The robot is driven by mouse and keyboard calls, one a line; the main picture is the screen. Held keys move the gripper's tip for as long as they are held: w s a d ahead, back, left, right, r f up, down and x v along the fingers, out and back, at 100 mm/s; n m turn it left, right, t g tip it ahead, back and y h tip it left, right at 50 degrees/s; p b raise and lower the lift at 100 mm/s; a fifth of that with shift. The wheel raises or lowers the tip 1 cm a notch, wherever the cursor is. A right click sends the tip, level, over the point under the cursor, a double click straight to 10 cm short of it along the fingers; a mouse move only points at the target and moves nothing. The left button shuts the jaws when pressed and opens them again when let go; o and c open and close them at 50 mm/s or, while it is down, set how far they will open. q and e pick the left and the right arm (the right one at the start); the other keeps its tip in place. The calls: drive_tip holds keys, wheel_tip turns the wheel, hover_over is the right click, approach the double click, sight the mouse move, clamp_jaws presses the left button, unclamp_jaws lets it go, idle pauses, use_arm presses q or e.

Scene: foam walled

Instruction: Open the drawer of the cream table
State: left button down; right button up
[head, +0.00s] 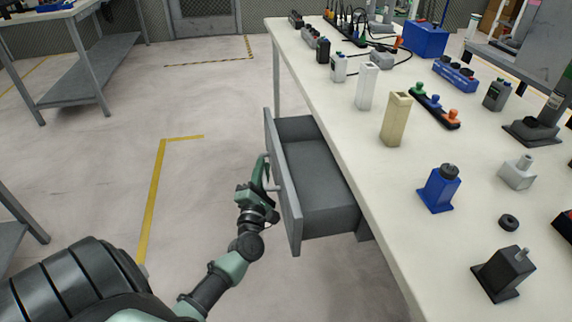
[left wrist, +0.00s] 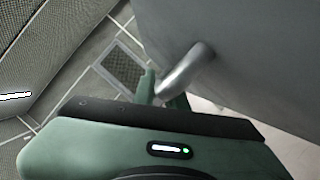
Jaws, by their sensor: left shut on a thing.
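The cream table (head: 386,218) runs from the back middle to the lower right in the head view. Its grey drawer (head: 318,180) is pulled out to the left, and its inside looks empty. My left gripper (head: 268,175) is at the outer face of the drawer front, shut on the drawer's handle. In the left wrist view the metal handle (left wrist: 187,70) curves out from the grey drawer front (left wrist: 250,50), with the green fingers of the left gripper (left wrist: 163,90) around it. My right gripper does not show.
The tabletop carries a tan block (head: 396,120), a white block (head: 366,88), a blue bottle-like part (head: 439,189) and a dark part (head: 502,274). A grey workbench (head: 75,60) stands at the back left. The floor left of the drawer is clear, with yellow tape (head: 155,200).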

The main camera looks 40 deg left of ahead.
use_arm(q)
drive_tip(key=s+a, duration=0.5)
drive_tip(key=s, duration=0.1)
drive_tip(key=shift+s+a+b, duration=0.2)
drive_tip(key=shift+b, duration=0.15)
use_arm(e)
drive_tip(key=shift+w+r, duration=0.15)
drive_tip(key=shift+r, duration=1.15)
use_arm(q)
drive_tip(key=shift+f, duration=0.1)
drive_tip(key=c, duration=1.7)
unclamp_jaws()
drive_tip(key=v, duration=0.7)
drive_tip(key=shift+s+d, duration=0.15)
drive_tip(key=shift+s, duration=0.2)
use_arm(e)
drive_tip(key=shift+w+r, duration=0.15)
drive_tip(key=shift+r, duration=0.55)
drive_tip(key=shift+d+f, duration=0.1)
